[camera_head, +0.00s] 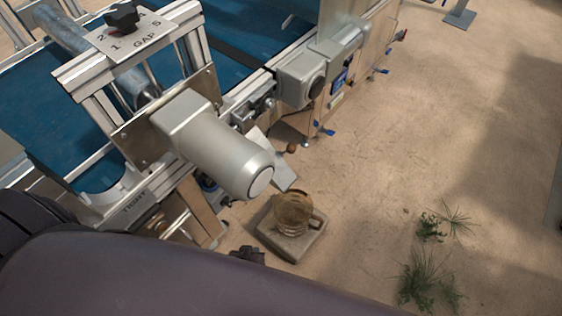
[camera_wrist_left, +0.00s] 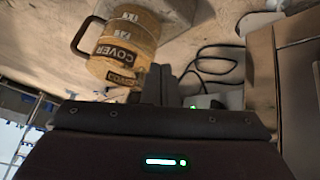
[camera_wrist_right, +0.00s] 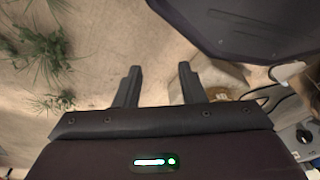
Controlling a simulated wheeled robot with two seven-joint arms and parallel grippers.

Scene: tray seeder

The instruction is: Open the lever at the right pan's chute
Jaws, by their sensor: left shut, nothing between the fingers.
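A slanted metal chute (camera_head: 283,174) hangs below the machine's grey motor (camera_head: 222,150) in the head view. Below the chute stands an amber jug (camera_head: 293,212), labelled COVER in the left wrist view (camera_wrist_left: 125,42). My left gripper (camera_head: 248,254) shows only as a dark tip left of the jug. In its wrist view its fingers (camera_wrist_left: 160,84) are together and empty, close beside the jug. My right gripper (camera_wrist_right: 160,86) is open and empty above the floor.
The jug stands on a pale square slab (camera_head: 290,242). A black cable (camera_wrist_left: 212,65) lies behind the left fingers. Green plants (camera_head: 425,275) grow at the right. The sandy floor (camera_head: 400,150) between is clear. A blue belt (camera_head: 60,95) fills the upper left.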

